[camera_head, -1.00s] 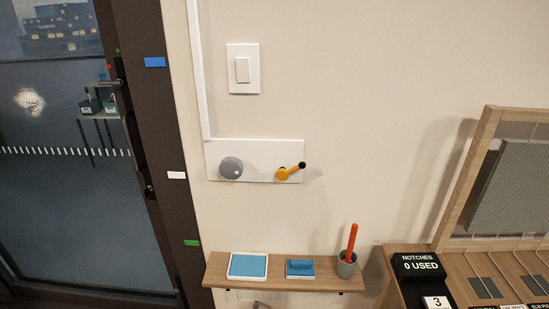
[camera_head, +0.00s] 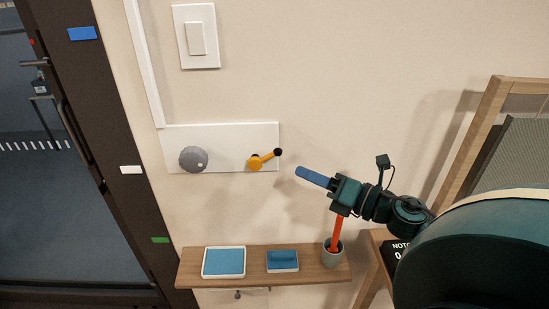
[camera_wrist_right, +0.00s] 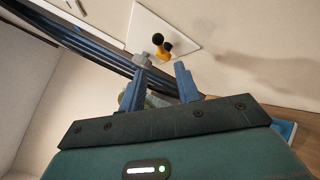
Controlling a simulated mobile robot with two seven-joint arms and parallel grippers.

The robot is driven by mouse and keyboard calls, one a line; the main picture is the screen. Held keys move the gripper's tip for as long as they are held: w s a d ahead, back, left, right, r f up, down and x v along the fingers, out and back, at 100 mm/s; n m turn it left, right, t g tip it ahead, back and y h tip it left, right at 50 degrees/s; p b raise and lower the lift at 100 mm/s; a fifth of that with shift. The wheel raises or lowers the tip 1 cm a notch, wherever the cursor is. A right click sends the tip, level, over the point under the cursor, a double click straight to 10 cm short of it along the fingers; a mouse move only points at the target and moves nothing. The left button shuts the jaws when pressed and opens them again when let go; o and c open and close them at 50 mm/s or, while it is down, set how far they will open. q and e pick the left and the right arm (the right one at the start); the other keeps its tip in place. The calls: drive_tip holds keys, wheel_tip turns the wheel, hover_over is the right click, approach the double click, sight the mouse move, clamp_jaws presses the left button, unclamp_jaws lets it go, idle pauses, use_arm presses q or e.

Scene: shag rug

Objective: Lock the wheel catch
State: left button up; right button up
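A grey round wheel (camera_head: 193,159) and an orange lever (camera_head: 258,162) with a black end knob sit on a white wall plate (camera_head: 225,135). The lever points right and slightly up. My right gripper (camera_head: 301,172) is to the right of the lever and slightly lower in the head view, apart from it. The right wrist view shows its two blue fingers (camera_wrist_right: 161,66) spread with nothing between them. The orange lever (camera_wrist_right: 159,46) shows beyond the fingertips there. My left gripper is in neither current view.
A wooden shelf (camera_head: 300,276) below holds a blue-topped tray (camera_head: 224,262), a blue block (camera_head: 283,260) and a grey cup (camera_head: 332,254) with a red stick, behind my right arm. A light switch (camera_head: 197,38) is above. A dark door frame (camera_head: 110,130) stands left.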

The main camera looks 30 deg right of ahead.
drive_tip(key=p+x, duration=0.1)
drive_tip(key=x, duration=0.8)
drive_tip(key=shift+w+d+p, duration=0.1)
drive_tip(key=shift+p, duration=0.25)
drive_tip(key=shift+c, duration=0.3)
clamp_jaws()
drive_tip(key=shift+f, duration=0.1)
